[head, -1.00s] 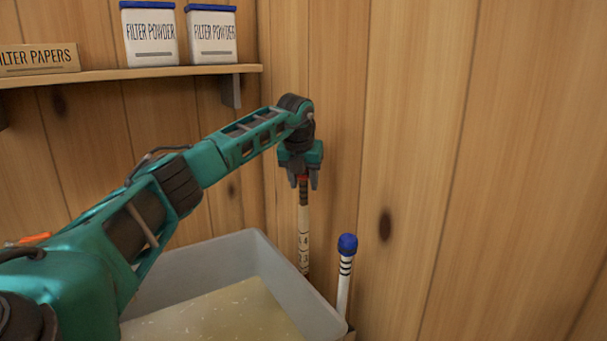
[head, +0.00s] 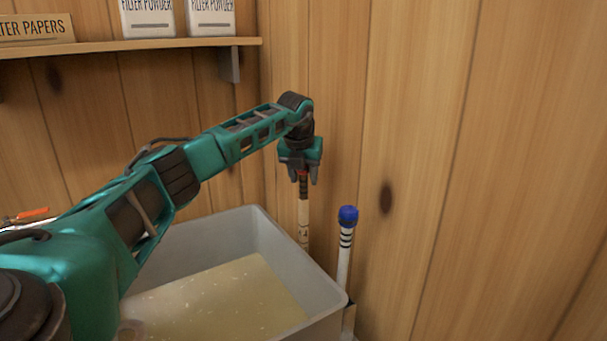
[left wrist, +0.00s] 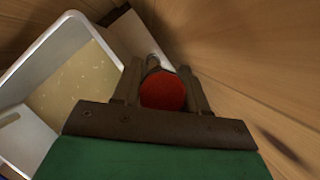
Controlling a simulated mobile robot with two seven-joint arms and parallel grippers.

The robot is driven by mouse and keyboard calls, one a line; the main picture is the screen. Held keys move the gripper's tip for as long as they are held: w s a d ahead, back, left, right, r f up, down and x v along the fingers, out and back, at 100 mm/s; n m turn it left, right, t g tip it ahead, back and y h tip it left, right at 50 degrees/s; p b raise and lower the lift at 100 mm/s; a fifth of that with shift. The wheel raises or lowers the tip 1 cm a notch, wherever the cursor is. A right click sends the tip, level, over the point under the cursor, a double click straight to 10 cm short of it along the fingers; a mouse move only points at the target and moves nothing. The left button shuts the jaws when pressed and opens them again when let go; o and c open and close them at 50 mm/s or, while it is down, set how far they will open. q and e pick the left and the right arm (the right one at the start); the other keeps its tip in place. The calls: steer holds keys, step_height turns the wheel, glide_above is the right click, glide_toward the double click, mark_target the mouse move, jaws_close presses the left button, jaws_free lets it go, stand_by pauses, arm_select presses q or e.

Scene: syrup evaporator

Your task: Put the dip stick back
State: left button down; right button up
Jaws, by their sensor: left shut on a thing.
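My left gripper (head: 303,178) is shut on the dip stick (head: 304,213), a pale stick with dark markings, a dark upper part and a red top. The stick hangs about upright near the wooden wall, behind the pan's right rim, which hides its lower end. I cannot tell whether that end is in anything. In the left wrist view the round red top of the dip stick (left wrist: 163,92) sits between the gripper's two fingers (left wrist: 160,70). My right gripper is not in view.
A grey pan (head: 297,258) of yellowish liquid stands below my left arm. A blue-capped white stick (head: 345,250) stands at its right corner, by a small holder (head: 349,318). A shelf (head: 150,44) with filter powder tubs (head: 211,16) is at the upper left.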

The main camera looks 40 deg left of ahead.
mark_target(303, 197)
arm_select(q)
steer(key=shift+f+b, duration=1.1)
steer(key=shift+f, duration=1.65)
jaws_free()
